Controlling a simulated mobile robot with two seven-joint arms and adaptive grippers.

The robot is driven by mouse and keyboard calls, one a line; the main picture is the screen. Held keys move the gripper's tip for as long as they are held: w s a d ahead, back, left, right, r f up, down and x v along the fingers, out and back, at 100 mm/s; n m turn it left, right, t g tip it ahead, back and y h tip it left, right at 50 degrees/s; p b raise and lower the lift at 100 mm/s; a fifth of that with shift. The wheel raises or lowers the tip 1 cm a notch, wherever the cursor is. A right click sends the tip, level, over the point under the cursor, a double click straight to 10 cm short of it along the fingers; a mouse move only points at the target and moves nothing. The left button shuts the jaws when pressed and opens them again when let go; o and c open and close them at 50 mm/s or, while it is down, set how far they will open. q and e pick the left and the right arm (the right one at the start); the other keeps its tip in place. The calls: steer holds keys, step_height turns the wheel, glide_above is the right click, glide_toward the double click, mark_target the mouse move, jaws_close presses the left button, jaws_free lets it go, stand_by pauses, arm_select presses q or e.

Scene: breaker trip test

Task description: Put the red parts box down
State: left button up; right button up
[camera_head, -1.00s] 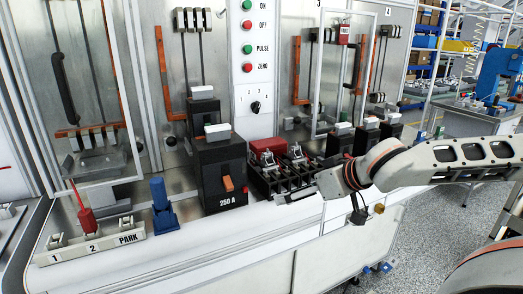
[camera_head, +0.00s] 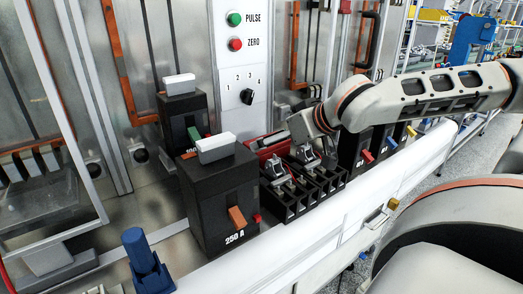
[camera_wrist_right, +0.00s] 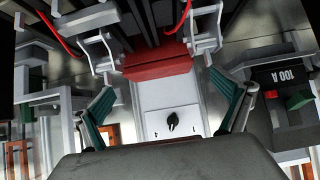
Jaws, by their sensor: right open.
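The red parts box (camera_head: 266,143) stands behind the black tray (camera_head: 290,208) on the bench, partly hidden by my right gripper and the metal clamps. My right gripper (camera_head: 292,132) is over the back of the tray, close to the box. In the right wrist view the red box (camera_wrist_right: 158,64) lies ahead between the lines of the fingers. The right gripper (camera_wrist_right: 165,92) is open there, its teal-padded fingers apart with a gap to the box. I cannot tell whether the box rests on the bench or the tray. My left gripper is not in view.
A large black 250 A breaker (camera_head: 220,200) stands left of the tray, with a smaller breaker (camera_head: 186,122) behind it. More breakers (camera_head: 358,150) stand to the right. A blue holder (camera_head: 146,262) is at front left. The white front ledge (camera_head: 300,243) is clear.

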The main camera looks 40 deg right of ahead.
steer(key=shift+w+d+f, duration=0.1)
steer(key=shift+w+f, duration=0.5)
steer(key=shift+f, duration=0.15)
steer(key=shift+w+f+b, duration=0.2)
steer(key=shift+w+b, duration=0.1)
steer(key=shift+b, duration=0.05)
steer(key=b+x, duration=0.1)
steer(key=x, duration=0.2)
steer(key=shift+w+d+f+b, duration=0.1)
steer(key=shift+w+f+b, duration=0.1)
steer(key=shift+f+b, duration=0.1)
steer(key=shift+w+d, duration=0.1)
steer(key=shift+w, duration=0.3)
steer(key=shift+r, duration=0.1)
steer(key=c, duration=1.4)
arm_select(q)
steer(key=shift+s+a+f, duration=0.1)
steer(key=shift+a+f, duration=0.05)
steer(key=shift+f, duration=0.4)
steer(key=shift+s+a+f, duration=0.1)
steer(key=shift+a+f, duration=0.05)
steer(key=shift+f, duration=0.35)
arm_select(e)
steer(key=shift+o, duration=0.2)
